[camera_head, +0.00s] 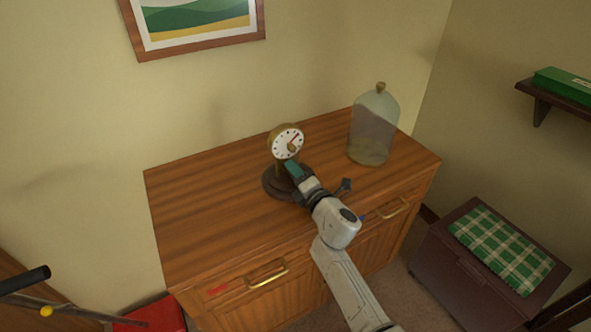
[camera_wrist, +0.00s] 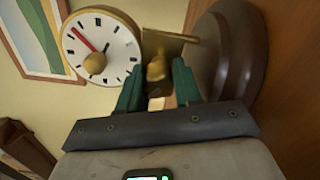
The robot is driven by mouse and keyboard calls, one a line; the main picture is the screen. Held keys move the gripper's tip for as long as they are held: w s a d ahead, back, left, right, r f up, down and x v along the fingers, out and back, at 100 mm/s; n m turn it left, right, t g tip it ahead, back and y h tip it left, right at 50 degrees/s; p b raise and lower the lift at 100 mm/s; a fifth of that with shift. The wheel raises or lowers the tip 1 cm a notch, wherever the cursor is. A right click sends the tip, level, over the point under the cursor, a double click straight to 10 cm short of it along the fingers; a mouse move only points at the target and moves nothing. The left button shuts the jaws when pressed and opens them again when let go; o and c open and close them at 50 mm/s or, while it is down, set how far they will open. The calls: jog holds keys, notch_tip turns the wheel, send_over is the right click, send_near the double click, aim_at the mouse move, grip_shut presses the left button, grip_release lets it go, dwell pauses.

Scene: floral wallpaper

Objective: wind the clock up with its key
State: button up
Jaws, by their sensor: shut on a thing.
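The clock has a white round face with a red hand and a gold rim; it stands on a dark round base (camera_head: 270,183) on the cabinet, and its face (camera_head: 284,141) looks out above. The face (camera_wrist: 112,42) is close in the wrist view, with a gold knob in its middle. My gripper (camera_head: 294,170) is just in front of the clock, below the face. In the wrist view its green fingers (camera_wrist: 157,82) are shut on a small brass piece, seemingly the key (camera_wrist: 156,67). The key is partly hidden, and I cannot tell whether it sits in the clock.
A glass dome (camera_head: 372,132) with a knob stands right of the clock on the wooden cabinet (camera_head: 200,215). The cabinet top is clear to the left. A chest (camera_head: 440,250) with a green checked cushion is at the right. A shelf (camera_head: 540,96) holds a green box.

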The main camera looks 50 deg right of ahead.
jog(key=m+p, duration=0.2)
jog(key=m, duration=0.3)
jog(key=shift+f+m+p, duration=0.1)
jog(key=shift+m+p, duration=0.35)
jog(key=shift+m, duration=1.25)
jog(key=o, duration=1)
jog(key=shift+o, duration=0.2)
